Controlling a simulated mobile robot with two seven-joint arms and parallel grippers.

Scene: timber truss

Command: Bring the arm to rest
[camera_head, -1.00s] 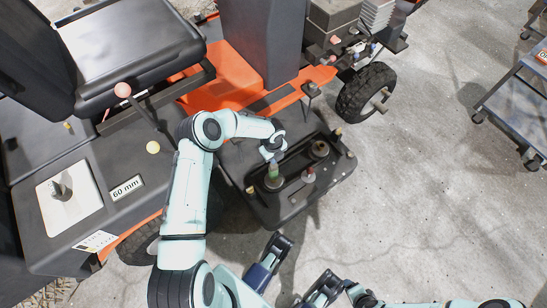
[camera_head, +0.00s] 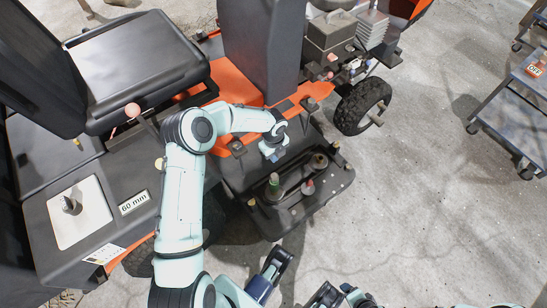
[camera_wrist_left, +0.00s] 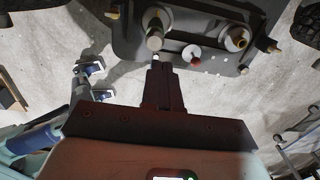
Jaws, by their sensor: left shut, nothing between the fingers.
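My left gripper (camera_head: 273,155) is shut and empty above the black deck (camera_head: 262,222) of the orange and black machine. Below it, apart from it in the head view, stands a post with a green band (camera_head: 273,183). In the left wrist view the shut fingers (camera_wrist_left: 160,68) point toward the deck's edge (camera_wrist_left: 122,38), and the post (camera_wrist_left: 155,38) shows just beyond their tips. My left arm reaches in from the bottom, bent at the elbow.
Beside the post are a short red-marked lever (camera_head: 308,187) and a brass-topped round fitting (camera_head: 319,162). A black wheel (camera_head: 362,105) stands behind the deck. A grey cart (camera_head: 505,120) is at the right. The concrete floor (camera_head: 420,200) between is clear.

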